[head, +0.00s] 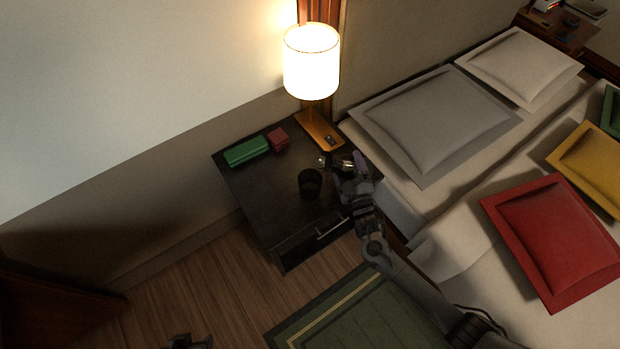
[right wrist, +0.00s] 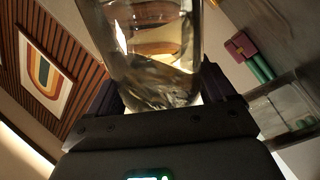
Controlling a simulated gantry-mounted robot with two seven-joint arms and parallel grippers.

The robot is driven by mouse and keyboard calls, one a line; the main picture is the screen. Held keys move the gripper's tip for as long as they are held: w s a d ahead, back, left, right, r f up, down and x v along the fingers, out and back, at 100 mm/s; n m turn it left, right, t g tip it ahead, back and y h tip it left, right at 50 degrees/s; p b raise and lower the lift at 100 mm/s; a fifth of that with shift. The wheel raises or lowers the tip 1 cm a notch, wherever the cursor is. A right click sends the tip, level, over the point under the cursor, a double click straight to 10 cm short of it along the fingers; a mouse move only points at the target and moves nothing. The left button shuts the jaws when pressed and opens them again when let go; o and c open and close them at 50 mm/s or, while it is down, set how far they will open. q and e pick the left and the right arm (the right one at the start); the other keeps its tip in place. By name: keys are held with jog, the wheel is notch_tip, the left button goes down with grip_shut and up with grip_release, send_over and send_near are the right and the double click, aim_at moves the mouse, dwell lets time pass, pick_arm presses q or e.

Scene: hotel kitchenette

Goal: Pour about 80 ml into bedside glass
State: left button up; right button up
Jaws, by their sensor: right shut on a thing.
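My right gripper (head: 342,165) is over the dark nightstand (head: 285,215), shut on a clear glass vessel (right wrist: 155,45). In the right wrist view the vessel stands between the two fingers and holds clear liquid, its surface slanted against the vessel. In the head view the vessel is small and hard to make out beside the fingers.
A lit lamp (head: 311,65) stands at the back of the nightstand. A green box (head: 246,150) and a small red box (head: 278,139) lie at the back left. The bed with a grey pillow (head: 435,120) is close on the right. The nightstand's front left is clear.

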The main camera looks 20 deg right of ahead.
jog(key=shift+r, duration=0.15)
dwell(0.4)
jog(key=shift+a+r+m+p, duration=0.15)
jog(key=shift+r+m+p, duration=0.1)
jog(key=shift+m+p, duration=0.3)
jog(key=shift+a+r+m+p, duration=0.2)
jog(key=shift+m+p, duration=0.25)
jog(key=shift+m, duration=0.6)
jog(key=shift+d+m+h, duration=0.1)
jog(key=shift+m+h, duration=0.2)
jog(key=shift+m, duration=0.3)
jog(key=shift+d+m+g+p, duration=0.3)
jog(key=shift+m+p, duration=0.3)
jog(key=shift+m, duration=0.5)
jog(key=shift+f+m, duration=0.25)
jog(key=shift+m, duration=0.75)
jog(key=shift+f+m+g, duration=0.3)
jog(key=shift+f+m, duration=0.05)
jog(key=shift+m, duration=0.65)
